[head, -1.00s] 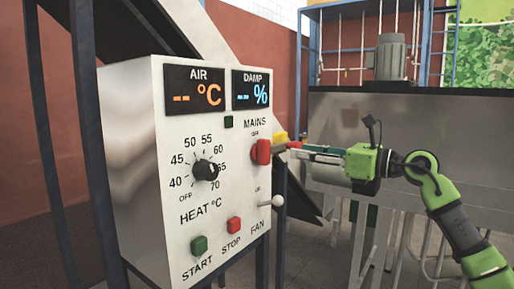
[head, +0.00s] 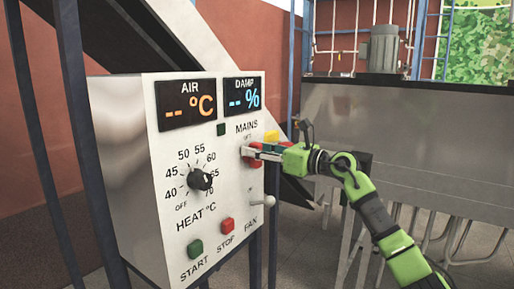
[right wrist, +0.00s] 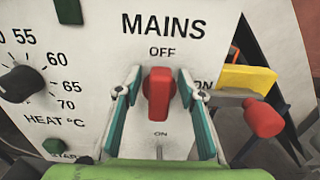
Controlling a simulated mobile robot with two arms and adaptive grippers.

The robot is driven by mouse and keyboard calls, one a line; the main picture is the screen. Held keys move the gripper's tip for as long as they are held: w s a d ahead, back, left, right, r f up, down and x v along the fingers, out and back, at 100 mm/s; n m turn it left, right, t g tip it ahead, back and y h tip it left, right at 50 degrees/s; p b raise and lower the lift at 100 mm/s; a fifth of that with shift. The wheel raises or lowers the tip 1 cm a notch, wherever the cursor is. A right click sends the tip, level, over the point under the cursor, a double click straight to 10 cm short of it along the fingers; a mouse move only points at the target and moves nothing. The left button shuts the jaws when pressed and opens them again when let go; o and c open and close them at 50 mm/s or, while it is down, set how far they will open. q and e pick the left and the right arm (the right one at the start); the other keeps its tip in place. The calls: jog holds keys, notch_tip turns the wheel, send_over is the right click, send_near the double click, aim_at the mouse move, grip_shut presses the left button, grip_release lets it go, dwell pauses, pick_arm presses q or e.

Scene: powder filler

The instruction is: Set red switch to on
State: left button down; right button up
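The red MAINS switch (head: 250,158) is on the front of the light metal control panel (head: 160,190). In the right wrist view the red switch (right wrist: 159,93) stands upright, with OFF printed above it and ON marked below and to its right. My right gripper (head: 259,152) is at the switch. In the right wrist view its two teal-padded fingers (right wrist: 160,80) are open, one on each side of the red handle, with gaps between. In the head view the fingers partly cover the switch. My left gripper is not in view.
A yellow block (right wrist: 247,79) and a red-ended lever (right wrist: 263,118) are close to the right finger. The heat dial (head: 199,180), green START button (head: 195,248), red STOP button (head: 227,224) and FAN toggle (head: 262,200) share the panel. The displays show dashes.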

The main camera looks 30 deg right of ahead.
jog(key=c, duration=0.8)
